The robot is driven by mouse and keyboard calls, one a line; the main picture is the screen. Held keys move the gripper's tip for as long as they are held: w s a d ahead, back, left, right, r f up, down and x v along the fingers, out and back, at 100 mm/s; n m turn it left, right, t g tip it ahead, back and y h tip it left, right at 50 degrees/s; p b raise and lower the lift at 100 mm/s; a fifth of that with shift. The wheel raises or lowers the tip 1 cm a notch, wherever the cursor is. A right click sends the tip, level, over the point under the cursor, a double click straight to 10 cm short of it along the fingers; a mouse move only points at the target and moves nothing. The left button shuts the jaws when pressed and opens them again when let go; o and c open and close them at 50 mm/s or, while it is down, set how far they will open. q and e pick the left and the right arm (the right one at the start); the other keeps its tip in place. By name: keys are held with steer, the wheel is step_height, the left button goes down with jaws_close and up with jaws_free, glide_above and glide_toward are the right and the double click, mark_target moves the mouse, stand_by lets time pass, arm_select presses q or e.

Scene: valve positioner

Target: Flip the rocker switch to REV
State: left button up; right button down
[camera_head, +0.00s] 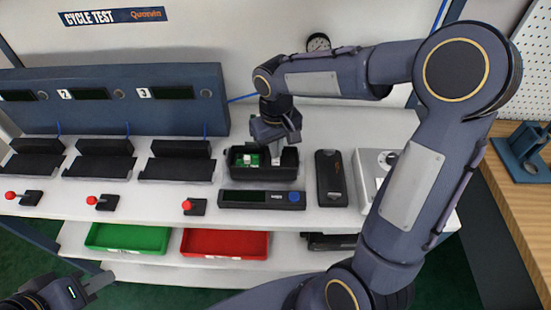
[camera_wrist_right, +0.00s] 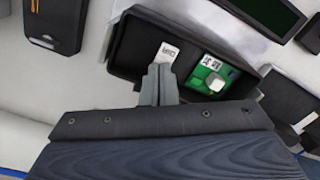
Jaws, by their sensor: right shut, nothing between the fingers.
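The open black positioner housing (camera_head: 287,174) stands on the white bench, with a green circuit board (camera_head: 252,160) inside. In the right wrist view the housing (camera_wrist_right: 128,48) shows the green board (camera_wrist_right: 207,72) with a white knob on it, and a small white label (camera_wrist_right: 168,53) beside the fingertips. I cannot make out the rocker switch; it may be hidden behind the fingers. My right gripper (camera_head: 280,157) is shut and empty, pointing down at the housing; its fingertips (camera_wrist_right: 158,80) overlap the housing near the label. My left gripper (camera_head: 97,282) is at the lower left, away from the housing.
A display unit with a blue knob (camera_head: 262,199) lies in front of the housing. A dark handheld device (camera_head: 331,178) lies to its right. Black stands (camera_head: 105,165) and red-knobbed levers (camera_head: 103,202) are at left. Green (camera_head: 128,238) and red (camera_head: 225,243) trays sit below.

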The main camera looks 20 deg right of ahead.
step_height(320, 180, up, 7)
steer(key=p, duration=0.5)
steer(key=shift+p, duration=0.4)
stand_by(0.4)
steer(key=s+r+m+t+y, duration=0.1)
steer(key=s+r+t+y, duration=0.1)
steer(key=s, duration=0.7)
steer(key=s+r+m+t+y, duration=0.1)
steer(key=s+r+t, duration=0.1)
steer(key=s, duration=0.8)
steer(key=shift+r+m+t+y, duration=0.3)
steer(key=shift+r+t+y, duration=0.1)
steer(key=shift+t, duration=0.4)
